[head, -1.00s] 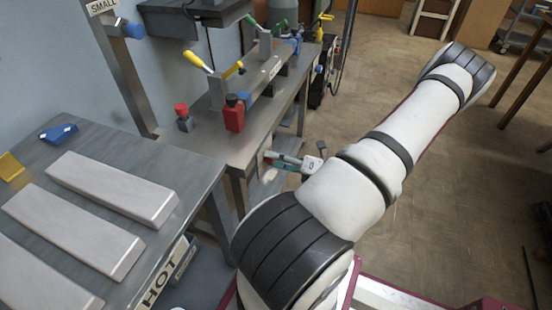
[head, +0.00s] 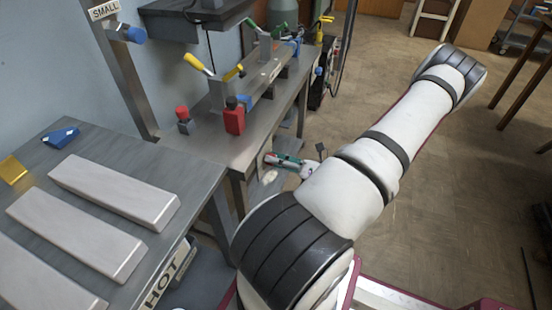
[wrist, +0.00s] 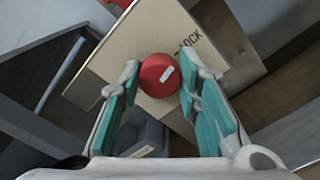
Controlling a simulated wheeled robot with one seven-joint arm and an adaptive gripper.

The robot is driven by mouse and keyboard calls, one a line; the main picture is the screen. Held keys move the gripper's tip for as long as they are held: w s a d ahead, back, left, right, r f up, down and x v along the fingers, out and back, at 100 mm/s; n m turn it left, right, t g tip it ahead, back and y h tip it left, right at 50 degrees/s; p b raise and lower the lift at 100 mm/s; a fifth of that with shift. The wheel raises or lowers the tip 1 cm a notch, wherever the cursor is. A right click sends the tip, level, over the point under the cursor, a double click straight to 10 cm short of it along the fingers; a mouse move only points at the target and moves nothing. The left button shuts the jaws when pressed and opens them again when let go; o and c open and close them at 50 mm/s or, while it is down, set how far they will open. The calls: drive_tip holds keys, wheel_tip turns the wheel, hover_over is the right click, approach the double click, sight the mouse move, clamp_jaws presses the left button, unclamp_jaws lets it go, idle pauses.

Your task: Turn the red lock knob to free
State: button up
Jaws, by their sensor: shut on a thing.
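In the wrist view the red lock knob (wrist: 160,75) is a round red disc with a short slanted white mark on its face. It sits on a beige panel (wrist: 120,55), with part of a "LOCK" label showing to its upper right. My gripper (wrist: 158,82) is shut on the knob, one teal-padded finger on each side. In the head view my gripper (head: 288,161) is beside the front end of the steel bench, partly covered by my arm. I cannot make out the knob there.
The steel bench (head: 215,150) carries a red block (head: 234,120), a red-topped post (head: 183,118) and yellow-handled clamps. A grey table (head: 105,150) with several pale bars and a "HOT" sign stands at the left. The floor (head: 430,200) right of my arm is mostly clear.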

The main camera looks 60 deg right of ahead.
drive_tip(key=shift+a+f+n+b, duration=0.1)
drive_tip(key=shift+n+b, duration=0.8)
drive_tip(key=shift+n, duration=7.5)
drive_tip(key=shift+f+n+b, duration=0.1)
drive_tip(key=shift+n+b, duration=0.75)
drive_tip(key=shift+n, duration=7.55)
drive_tip(key=o, duration=1.1)
drive_tip(key=shift+o, duration=0.2)
